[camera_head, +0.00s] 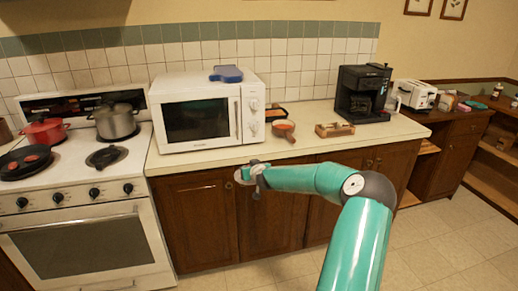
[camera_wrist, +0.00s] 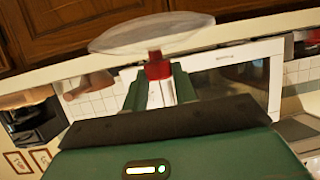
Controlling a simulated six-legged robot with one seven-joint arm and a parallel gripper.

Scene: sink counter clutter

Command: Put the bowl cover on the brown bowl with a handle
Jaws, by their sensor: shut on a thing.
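The bowl cover (camera_wrist: 150,33) is a clear, shallow disc with a red knob, seen in the wrist view. My gripper (camera_wrist: 159,84) is shut on that knob, with a finger on each side. In the head view my gripper (camera_head: 252,173) is in front of the lower cabinets, below the counter edge; the cover is too small to make out clearly there. The brown bowl with a handle (camera_head: 284,129) sits on the counter right of the microwave, behind and above my gripper in the picture. A brownish shape in the wrist view (camera_wrist: 90,84) appears to be this bowl.
The white microwave (camera_head: 205,112) stands left of the bowl, with a blue item (camera_head: 227,73) on top. A small wooden holder (camera_head: 334,129) and a black coffee maker (camera_head: 362,93) are to its right. The stove (camera_head: 85,240) with pots is at left. Counter front (camera_head: 215,160) is clear.

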